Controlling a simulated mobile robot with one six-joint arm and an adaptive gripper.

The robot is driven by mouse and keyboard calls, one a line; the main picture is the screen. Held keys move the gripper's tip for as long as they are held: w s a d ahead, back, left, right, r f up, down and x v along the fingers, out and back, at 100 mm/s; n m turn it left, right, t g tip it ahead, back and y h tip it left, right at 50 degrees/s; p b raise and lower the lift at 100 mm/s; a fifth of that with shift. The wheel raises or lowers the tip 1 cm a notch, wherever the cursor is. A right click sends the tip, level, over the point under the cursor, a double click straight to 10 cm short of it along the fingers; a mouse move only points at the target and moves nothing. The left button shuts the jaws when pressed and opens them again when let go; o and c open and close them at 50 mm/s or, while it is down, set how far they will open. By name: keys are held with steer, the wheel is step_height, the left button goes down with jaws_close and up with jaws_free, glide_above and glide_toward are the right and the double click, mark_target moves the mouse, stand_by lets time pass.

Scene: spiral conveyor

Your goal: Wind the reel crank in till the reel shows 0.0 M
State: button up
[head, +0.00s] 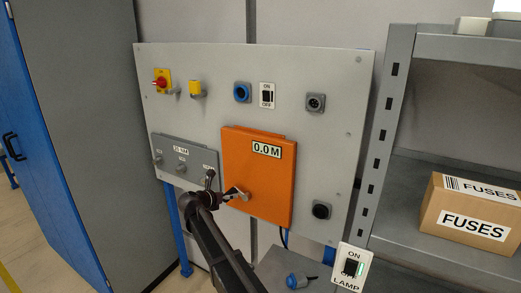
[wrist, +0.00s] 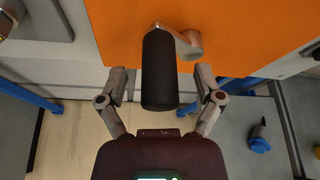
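The orange reel box (head: 259,190) is on the grey wall panel, and its label reads 0.0 M. The silver reel crank (head: 241,194) is low on the box's front. In the wrist view, the crank arm (wrist: 187,43) runs to a black handle (wrist: 160,70). My gripper (wrist: 162,80) is open, with one finger on each side of the handle and a visible gap on both sides. In the head view, my gripper (head: 222,192) is beside the crank, and my arm partly hides the area below.
The panel (head: 210,75) also carries a red-yellow switch (head: 161,82), a blue socket (head: 242,92), an ON/OFF switch (head: 267,96) and a grey box with knobs (head: 183,158). A shelf (head: 440,215) with a FUSES carton (head: 473,215) stands right. A blue plug (head: 296,280) lies below.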

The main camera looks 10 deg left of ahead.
stand_by(0.4)
steer(key=p+v, duration=0.2)
steer(key=v, duration=0.5)
steer(key=shift+p, duration=0.3)
steer(key=shift+s, duration=0.1)
stand_by(0.5)
